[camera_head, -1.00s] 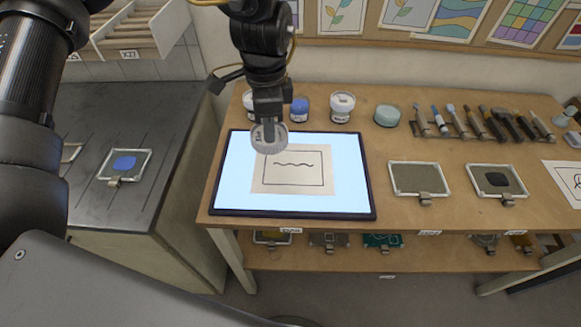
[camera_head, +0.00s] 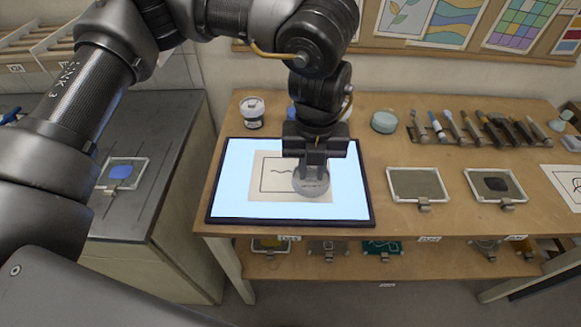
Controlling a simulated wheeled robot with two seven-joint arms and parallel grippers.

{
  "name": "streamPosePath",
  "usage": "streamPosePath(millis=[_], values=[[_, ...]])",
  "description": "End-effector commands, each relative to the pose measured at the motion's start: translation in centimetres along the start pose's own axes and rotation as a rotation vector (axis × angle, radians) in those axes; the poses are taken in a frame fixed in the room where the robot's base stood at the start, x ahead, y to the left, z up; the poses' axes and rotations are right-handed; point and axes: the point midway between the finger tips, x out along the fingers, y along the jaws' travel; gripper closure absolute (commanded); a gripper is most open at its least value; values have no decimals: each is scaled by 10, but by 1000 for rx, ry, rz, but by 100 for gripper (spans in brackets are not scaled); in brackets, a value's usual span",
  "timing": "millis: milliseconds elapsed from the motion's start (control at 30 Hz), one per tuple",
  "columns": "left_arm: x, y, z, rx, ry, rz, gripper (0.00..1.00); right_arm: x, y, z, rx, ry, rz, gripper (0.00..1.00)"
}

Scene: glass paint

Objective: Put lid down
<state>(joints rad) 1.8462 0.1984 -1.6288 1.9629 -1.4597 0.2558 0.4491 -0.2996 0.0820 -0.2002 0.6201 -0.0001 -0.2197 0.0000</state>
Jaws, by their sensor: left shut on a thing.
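The lid (camera_head: 311,184) is a round grey disc held in my left gripper (camera_head: 313,168). My gripper is shut on it, with the fingers pointing down. The lid is over the right part of the paper (camera_head: 262,190) on the lit panel (camera_head: 235,205). It covers part of the drawn square and wavy line. I cannot tell whether the lid touches the paper. My right gripper is not in view.
A jar (camera_head: 252,113) stands behind the panel, and other jars are partly hidden by my left arm. A pale teal round container (camera_head: 384,122) and a rack of tools (camera_head: 470,130) stand behind. Framed panes (camera_head: 417,184) lie right of the panel.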

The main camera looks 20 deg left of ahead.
Motion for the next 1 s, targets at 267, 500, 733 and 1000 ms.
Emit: streamPosePath(millis=[267, 500, 733, 1000], values=[[27, 26, 67, -13, 5, 2, 100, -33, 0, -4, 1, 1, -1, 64], [71, 38, 101, -8, 4, 2, 100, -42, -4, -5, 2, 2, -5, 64], [85, 40, 112, -3, 0, 0, 100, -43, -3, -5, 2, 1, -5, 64], [104, 43, 116, -5, 6, 2, 100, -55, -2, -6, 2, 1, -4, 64]])
